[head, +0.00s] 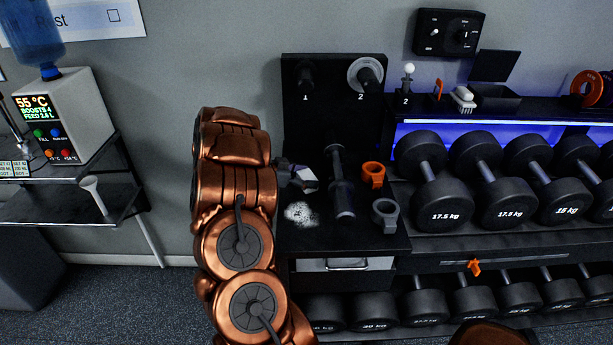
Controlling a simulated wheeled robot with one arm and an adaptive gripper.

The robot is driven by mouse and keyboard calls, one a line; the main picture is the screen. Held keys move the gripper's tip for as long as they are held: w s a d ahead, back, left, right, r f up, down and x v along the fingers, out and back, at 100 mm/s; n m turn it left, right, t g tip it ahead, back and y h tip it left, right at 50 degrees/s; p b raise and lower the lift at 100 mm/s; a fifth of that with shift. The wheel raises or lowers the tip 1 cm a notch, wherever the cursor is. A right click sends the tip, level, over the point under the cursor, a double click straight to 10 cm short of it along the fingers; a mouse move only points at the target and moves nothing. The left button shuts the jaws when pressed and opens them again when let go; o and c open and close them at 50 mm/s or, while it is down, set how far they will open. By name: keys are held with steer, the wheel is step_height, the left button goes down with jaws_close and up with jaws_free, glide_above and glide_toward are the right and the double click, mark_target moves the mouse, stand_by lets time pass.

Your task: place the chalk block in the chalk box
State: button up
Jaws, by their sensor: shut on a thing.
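My gripper (296,177) is beside the copper arm, above the left part of the black bench top. It is shut on the white chalk block (308,184), whose right part shows beyond the fingers. A patch of white chalk powder (299,213) lies on the bench top just below. The chalk box (496,104) looks like the small black open box on the upper rack ledge, with its dark lid (495,66) raised behind it. It is well to the right of my gripper, and its inside is hard to see.
A dumbbell handle bar (342,190), an orange collar (373,174) and a grey collar (385,213) are on the bench top. A white brush (463,98) lies left of the box. Dumbbells (429,180) fill the rack below. A water dispenser (72,118) stands far left.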

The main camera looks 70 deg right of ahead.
steer(key=shift+f, duration=0.15)
steer(key=o, duration=1.1)
steer(key=b+v, duration=0.2)
steer(key=v, duration=1)
